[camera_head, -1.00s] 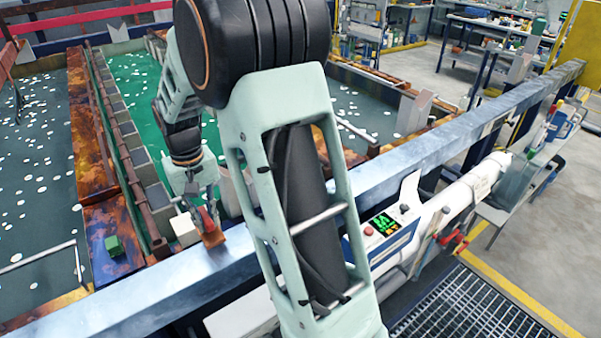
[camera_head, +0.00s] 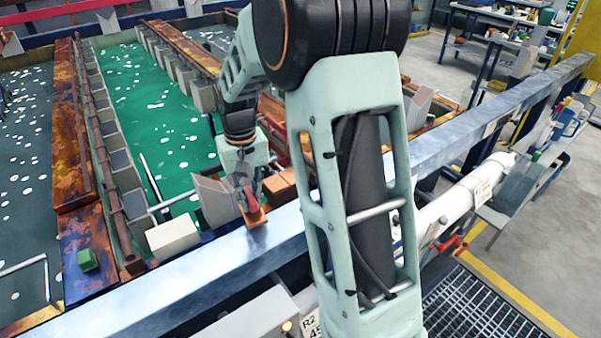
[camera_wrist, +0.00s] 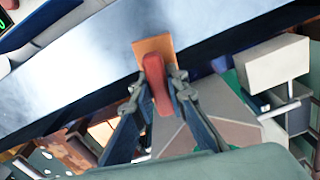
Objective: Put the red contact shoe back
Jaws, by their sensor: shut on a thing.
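My gripper (camera_head: 246,194) is shut on the red contact shoe (camera_head: 254,217), which has a red grip part and an orange-copper block at its end. In the wrist view the red part of the shoe (camera_wrist: 156,84) sits between the two fingertips, with the copper block beyond them. The shoe is over the grey metal rail (camera_head: 190,290) at the tank's near edge. I cannot tell whether it touches the rail.
A white block (camera_head: 172,236) stands left of my gripper on the tank's near side. Copper-coloured blocks (camera_head: 280,186) stand close on its right. A green block (camera_head: 87,260) lies farther left. The green-liquid tank (camera_head: 160,120) lies behind. A white pipe (camera_head: 470,193) runs at right.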

